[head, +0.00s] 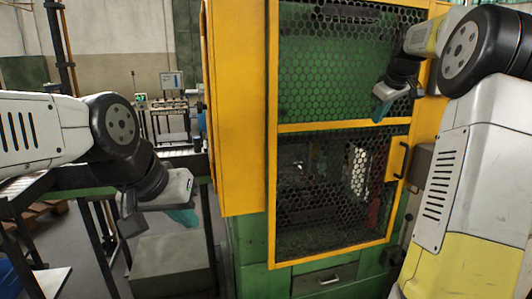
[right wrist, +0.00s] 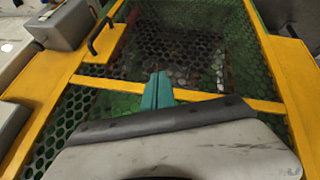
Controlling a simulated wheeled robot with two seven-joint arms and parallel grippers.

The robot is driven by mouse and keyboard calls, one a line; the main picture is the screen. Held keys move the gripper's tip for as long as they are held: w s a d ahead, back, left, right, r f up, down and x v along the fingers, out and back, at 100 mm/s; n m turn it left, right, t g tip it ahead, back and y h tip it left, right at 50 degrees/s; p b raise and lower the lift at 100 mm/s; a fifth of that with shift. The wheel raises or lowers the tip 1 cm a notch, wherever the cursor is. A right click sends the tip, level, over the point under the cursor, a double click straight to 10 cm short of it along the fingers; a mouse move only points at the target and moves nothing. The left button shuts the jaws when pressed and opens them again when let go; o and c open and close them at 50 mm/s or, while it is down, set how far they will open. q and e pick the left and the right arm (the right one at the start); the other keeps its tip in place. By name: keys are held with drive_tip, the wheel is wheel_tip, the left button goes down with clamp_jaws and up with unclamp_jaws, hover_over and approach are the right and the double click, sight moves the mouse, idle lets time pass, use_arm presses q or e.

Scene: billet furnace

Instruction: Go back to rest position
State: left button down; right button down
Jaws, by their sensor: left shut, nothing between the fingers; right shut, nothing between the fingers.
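My left gripper (head: 184,216) hangs at the left of the head view, in front of the bench and left of the green machine. Its teal fingers are shut and empty, pointing down to the right. My right gripper (head: 381,106) is raised in front of the upper mesh panel of the machine door. Its teal fingers also show in the right wrist view (right wrist: 157,90), shut together with nothing between them. Whether the fingertips touch the mesh cannot be told.
The machine door's yellow frame (head: 340,126) holds black mesh and looks closed, with a black handle (head: 397,161) at its right. A grey box (right wrist: 62,22) sits beside that handle. A dark conveyor-like bench (head: 85,178) stands at the left. A small monitor (head: 172,80) stands behind.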

drive_tip(key=s+a+r+m, duration=0.1)
drive_tip(key=s+a, duration=0.7)
drive_tip(key=a, duration=0.1)
drive_tip(key=s+a+f+m, duration=0.1)
drive_tip(key=s+a+f, duration=0.3)
drive_tip(key=s, duration=0.5)
drive_tip(key=s+a+f+m+y, duration=0.1)
drive_tip(key=s+a+f, duration=0.3)
drive_tip(key=s, duration=0.5)
drive_tip(key=s+a+f+m+y, duration=0.1)
drive_tip(key=s+a+f, duration=0.3)
drive_tip(key=s, duration=0.5)
drive_tip(key=shift+a+f+m+g, duration=0.3)
drive_tip(key=shift+f+m, duration=0.1)
drive_tip(key=shift+m, duration=0.2)
